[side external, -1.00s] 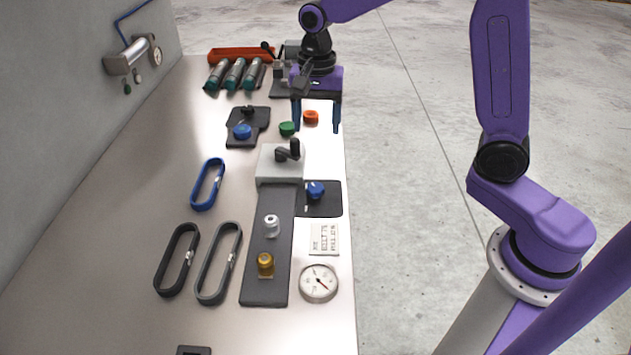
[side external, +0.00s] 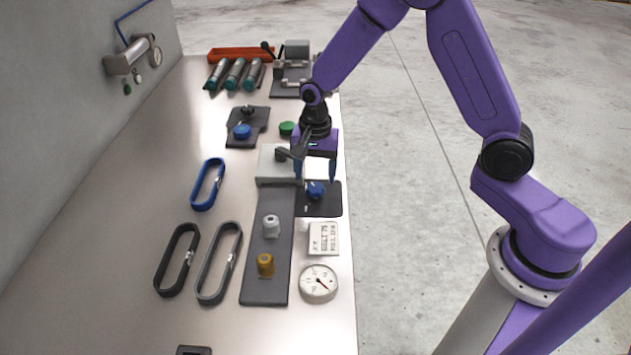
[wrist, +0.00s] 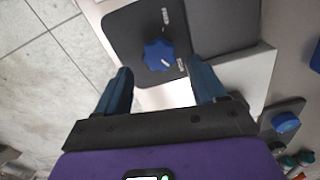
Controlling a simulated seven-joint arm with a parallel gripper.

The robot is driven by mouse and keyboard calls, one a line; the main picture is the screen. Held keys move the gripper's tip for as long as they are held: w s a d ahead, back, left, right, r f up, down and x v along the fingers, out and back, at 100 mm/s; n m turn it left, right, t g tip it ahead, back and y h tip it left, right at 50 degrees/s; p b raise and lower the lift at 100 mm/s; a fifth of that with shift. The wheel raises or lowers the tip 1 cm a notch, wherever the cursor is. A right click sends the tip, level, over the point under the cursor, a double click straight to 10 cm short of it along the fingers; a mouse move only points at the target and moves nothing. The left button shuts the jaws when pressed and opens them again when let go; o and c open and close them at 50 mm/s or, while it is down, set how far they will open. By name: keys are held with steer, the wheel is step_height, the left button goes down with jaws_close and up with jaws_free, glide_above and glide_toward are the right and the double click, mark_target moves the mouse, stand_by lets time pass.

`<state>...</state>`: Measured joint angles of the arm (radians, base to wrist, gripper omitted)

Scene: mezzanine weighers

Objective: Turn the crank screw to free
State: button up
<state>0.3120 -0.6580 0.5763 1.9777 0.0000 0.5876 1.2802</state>
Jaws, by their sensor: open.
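The crank sits on a pale grey block (side external: 270,180) at mid-bench. Its dark arm (side external: 282,154) shows in the side view; its upright handle is hidden behind my gripper. The block also shows in the wrist view (wrist: 247,78), without a clear sight of the crank. A blue lobed knob (side external: 315,190) stands on a dark plate (side external: 325,209) just right of the block. My gripper (side external: 315,181) is open and empty, pointing down by the knob. In the wrist view the knob (wrist: 158,55) lies ahead of the gap between my fingers (wrist: 163,88), apart from both.
A dark rail (side external: 268,288) bears a white fitting (side external: 271,226) and a brass fitting (side external: 265,264). A gauge (side external: 318,284) and a label card (side external: 323,239) lie near the right edge. Belts (side external: 218,262) lie left. Another blue knob (side external: 242,131) and a green cap (side external: 287,128) stand behind.

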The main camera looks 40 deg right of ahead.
mark_target(315, 186)
steer(key=shift+f, duration=1.8)
steer(key=c, duration=1.1)
steer(key=shift+o, duration=0.2)
